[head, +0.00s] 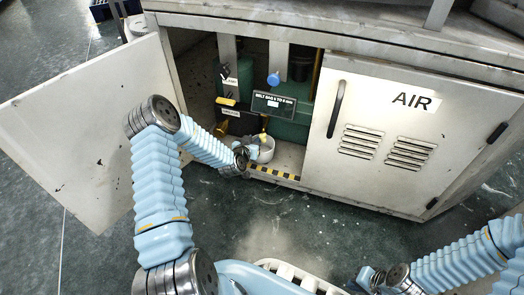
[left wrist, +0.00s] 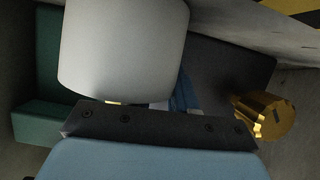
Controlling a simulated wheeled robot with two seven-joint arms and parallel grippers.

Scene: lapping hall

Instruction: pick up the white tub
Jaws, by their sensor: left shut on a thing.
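The white tub (head: 267,151) is just inside the open cabinet, near its front sill, and looks upright. My left gripper (head: 254,151) reaches in from the left and is shut on the tub at its left side. In the left wrist view the tub (left wrist: 122,50) fills the upper middle as a pale cylinder, right against the gripper. The fingertips are mostly hidden there. Whether the tub touches the cabinet floor I cannot tell. My right gripper (head: 368,279) is low at the right, outside the cabinet, away from the tub; its jaws are too small to read.
The left cabinet door (head: 90,130) stands wide open; the right door marked AIR (head: 400,130) is closed. Green machinery (head: 290,130) with a black label plate (head: 273,105) is behind the tub. A brass fitting (left wrist: 265,115) is close by. A yellow-black strip (head: 273,173) marks the sill.

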